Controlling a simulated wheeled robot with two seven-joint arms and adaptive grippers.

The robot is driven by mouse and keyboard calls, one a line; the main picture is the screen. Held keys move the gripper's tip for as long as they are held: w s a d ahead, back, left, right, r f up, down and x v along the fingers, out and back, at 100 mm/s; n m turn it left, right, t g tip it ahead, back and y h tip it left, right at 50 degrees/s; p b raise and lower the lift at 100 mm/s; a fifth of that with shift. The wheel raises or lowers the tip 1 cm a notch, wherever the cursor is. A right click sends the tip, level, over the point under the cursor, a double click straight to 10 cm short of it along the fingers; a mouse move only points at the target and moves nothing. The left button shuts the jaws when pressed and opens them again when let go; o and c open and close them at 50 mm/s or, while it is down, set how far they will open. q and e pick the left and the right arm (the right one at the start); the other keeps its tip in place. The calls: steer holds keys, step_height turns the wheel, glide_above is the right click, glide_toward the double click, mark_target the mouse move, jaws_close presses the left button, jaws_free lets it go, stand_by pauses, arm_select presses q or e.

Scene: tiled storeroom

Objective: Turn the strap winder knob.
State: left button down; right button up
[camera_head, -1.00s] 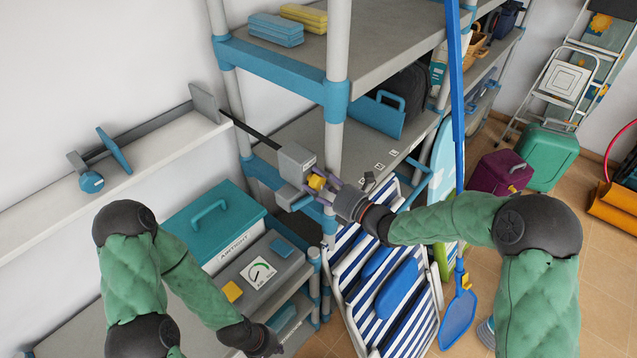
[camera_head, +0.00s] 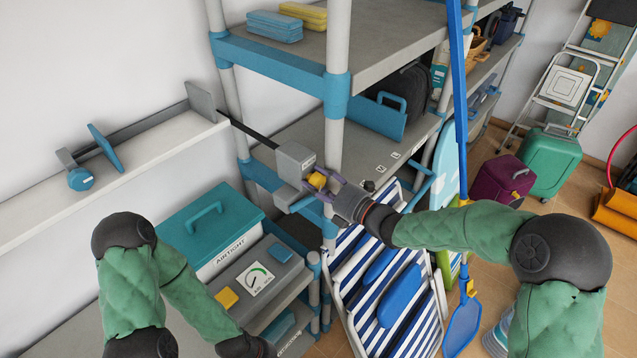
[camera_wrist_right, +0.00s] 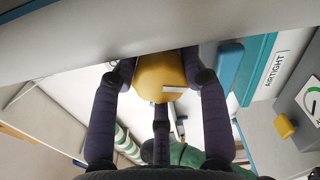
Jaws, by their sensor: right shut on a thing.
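The strap winder is a grey box (camera_head: 295,163) on a dark strap, beside the shelf post. Its yellow knob (camera_head: 317,181) faces my right gripper (camera_head: 328,188). In the right wrist view the knob (camera_wrist_right: 160,78) sits between the purple fingers of my right gripper (camera_wrist_right: 160,85), which are shut around it. A pale mark shows on the knob's face. My left arm comes in at the lower left, and its dark end (camera_head: 245,346) is at the bottom edge of the head view. Its fingers are not visible.
A teal-lidded box marked AIRTIGHT (camera_head: 212,225) and a grey unit with a gauge (camera_head: 258,280) stand below left of the winder. Striped folding chairs (camera_head: 395,290) lean below my right forearm. A blue pole (camera_head: 460,110) stands upright just behind that arm.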

steer(key=o, duration=0.9)
steer(key=shift+s+a+f, duration=0.15)
steer(key=shift+f, duration=0.15)
steer(key=shift+r, duration=0.2)
steer(key=v, duration=1.2)
